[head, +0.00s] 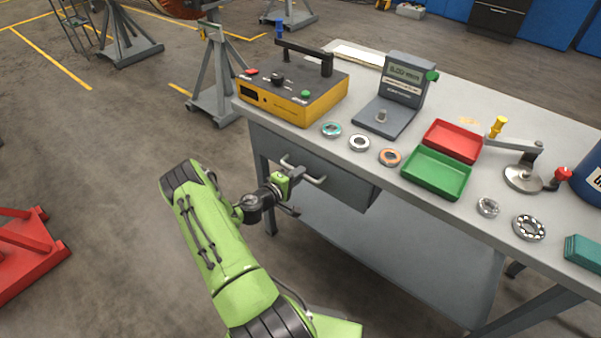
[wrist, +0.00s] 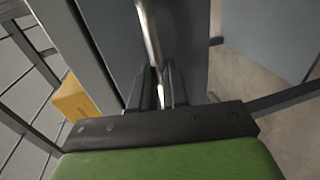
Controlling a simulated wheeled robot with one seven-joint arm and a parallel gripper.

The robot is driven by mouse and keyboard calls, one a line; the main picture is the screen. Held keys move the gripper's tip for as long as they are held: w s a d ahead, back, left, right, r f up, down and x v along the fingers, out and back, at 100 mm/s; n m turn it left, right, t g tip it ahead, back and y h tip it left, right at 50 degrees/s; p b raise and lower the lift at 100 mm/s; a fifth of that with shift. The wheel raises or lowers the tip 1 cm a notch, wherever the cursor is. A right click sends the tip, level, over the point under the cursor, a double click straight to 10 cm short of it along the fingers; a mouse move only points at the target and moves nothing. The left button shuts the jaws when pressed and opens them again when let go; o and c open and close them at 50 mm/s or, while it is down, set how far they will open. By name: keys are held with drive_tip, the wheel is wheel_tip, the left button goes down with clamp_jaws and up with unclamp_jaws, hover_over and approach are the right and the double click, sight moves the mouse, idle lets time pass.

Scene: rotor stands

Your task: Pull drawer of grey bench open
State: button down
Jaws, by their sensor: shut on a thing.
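The grey bench (head: 470,95) has a grey drawer (head: 340,185) under its top, at the near left end. The drawer front sits close under the bench edge; I cannot tell whether it stands out at all. A metal bar handle (head: 316,180) is on the drawer front. My gripper (head: 289,176) is at the handle, shut on it. In the wrist view the handle (wrist: 149,35) runs down between the two dark fingers (wrist: 160,92). My gripper partly hides the handle in the head view.
On the bench stand a yellow tester (head: 300,105), a grey gauge (head: 405,85), a red tray (head: 452,141), a green tray (head: 437,173) and several rings.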

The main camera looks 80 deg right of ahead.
drive_tip(key=f+v, duration=0.3)
drive_tip(key=v, duration=1.1)
drive_tip(key=a+f+v, duration=0.1)
drive_tip(key=f+v, duration=0.2)
drive_tip(key=v, duration=1.1)
drive_tip(key=shift+w+a+b, duration=0.3)
drive_tip(key=shift+w+b, duration=0.15)
drive_tip(key=shift+w, duration=0.1)
drive_tip(key=shift+r, duration=0.1)
drive_tip(key=c, duration=1.1)
unclamp_jaws()
drive_tip(key=shift+c, duration=0.2)
drive_tip(key=p+v, duration=0.1)
drive_tip(key=v, duration=1.4)
drive_tip(key=shift+w+a+p, duration=0.2)
drive_tip(key=shift+a+p, duration=0.1)
drive_tip(key=shift+p, duration=0.05)
